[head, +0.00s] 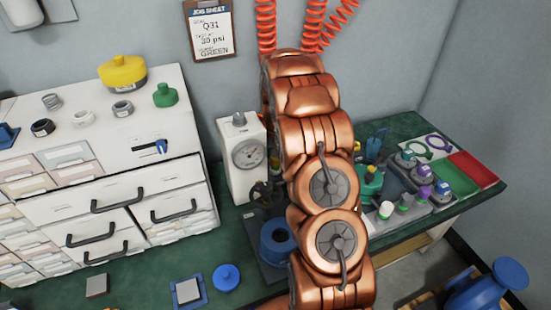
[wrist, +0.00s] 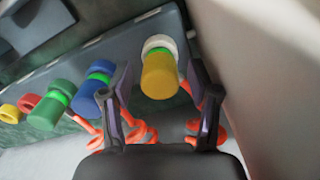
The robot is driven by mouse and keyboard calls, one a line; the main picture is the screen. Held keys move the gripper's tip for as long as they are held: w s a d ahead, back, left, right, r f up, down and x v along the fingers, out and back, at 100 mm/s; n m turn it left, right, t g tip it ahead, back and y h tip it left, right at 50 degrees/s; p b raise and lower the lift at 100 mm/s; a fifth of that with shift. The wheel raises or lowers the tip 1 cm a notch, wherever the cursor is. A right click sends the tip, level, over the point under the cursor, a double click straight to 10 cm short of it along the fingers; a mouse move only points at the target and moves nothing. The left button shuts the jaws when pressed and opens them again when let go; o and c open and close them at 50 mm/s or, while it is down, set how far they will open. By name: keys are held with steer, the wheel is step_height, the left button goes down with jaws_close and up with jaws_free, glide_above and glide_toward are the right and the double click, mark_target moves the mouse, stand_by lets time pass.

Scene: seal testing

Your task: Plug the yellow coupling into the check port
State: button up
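A yellow coupling (wrist: 161,77) shows in the wrist view with a green band and a white collar at its far end, against a grey strip. My gripper (wrist: 160,78) is open, with one dark finger on each side of the coupling and a visible gap on both sides. The coupling appears to be in front of the fingertips or between them; the depth is hard to tell. I cannot make out whether the white collar is the check port. In the head view my copper arm hides the gripper and the yellow coupling.
Blue (wrist: 92,92), green (wrist: 50,106) and red (wrist: 28,103) couplings line the grey strip to the left in the wrist view. In the head view, a gauge box (head: 236,172) stands left of my arm, and a rack of small fittings (head: 412,187) lies right.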

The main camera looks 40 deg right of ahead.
steer(key=shift+r, duration=0.1)
step_height(320, 180, up, 12)
stand_by(0.7)
stand_by(0.5)
